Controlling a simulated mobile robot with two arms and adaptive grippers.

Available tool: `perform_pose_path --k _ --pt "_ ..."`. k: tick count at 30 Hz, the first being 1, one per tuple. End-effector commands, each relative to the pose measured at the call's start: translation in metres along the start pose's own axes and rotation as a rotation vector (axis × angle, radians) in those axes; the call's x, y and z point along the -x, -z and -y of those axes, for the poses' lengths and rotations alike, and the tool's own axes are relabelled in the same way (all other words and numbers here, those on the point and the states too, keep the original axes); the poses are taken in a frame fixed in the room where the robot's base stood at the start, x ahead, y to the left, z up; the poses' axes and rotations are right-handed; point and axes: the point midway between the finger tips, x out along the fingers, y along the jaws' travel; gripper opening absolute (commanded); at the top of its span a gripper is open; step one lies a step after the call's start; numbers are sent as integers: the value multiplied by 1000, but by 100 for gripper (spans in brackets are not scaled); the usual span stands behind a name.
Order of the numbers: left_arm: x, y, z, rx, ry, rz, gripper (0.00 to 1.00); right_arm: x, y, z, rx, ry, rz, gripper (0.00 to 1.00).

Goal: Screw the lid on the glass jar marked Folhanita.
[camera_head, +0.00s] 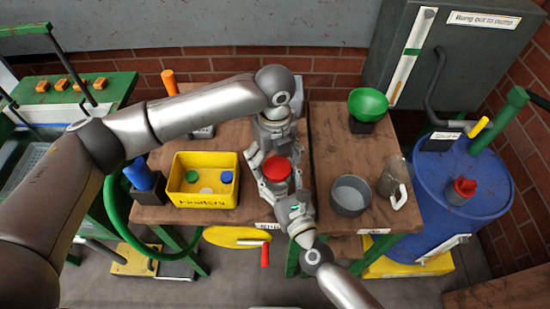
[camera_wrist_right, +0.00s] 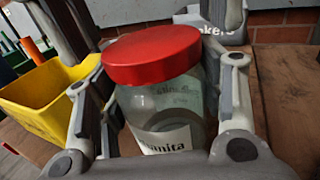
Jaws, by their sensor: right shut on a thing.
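The glass jar (camera_wrist_right: 165,110) stands upright with a red lid (camera_head: 277,169) on its mouth. Its white label (camera_wrist_right: 165,143) shows only the ending "anita"; the rest is hidden. The red lid (camera_wrist_right: 152,54) looks level in the right wrist view; whether it is threaded tight cannot be told. My right gripper (camera_head: 284,190) is shut on the jar from the front, with its fingers on both sides of the glass. My left gripper (camera_head: 275,150) is open behind and above the lid, its fingers spread to either side and apart from it.
A yellow bin (camera_head: 203,202) with several coloured lids stands left of the jar. A grey pot (camera_head: 350,196) and a glass jug (camera_head: 393,182) stand on the right. A green bowl (camera_head: 368,103) is at the back right. A blue drum (camera_head: 462,190) stands beyond the table's right edge.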

Motion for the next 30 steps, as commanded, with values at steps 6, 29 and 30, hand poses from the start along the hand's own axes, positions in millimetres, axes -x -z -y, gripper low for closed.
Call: perform_pose_path --k 6,29,30 --pt "0 2 0 -3 0 -3 85 0 0 0 0 -1 -1 0" --pt "45 2 0 -5 0 -5 85 0 0 0 0 0 0 0" --pt "45 2 0 -4 0 -5 81 0 0 0 0 0 0 0"
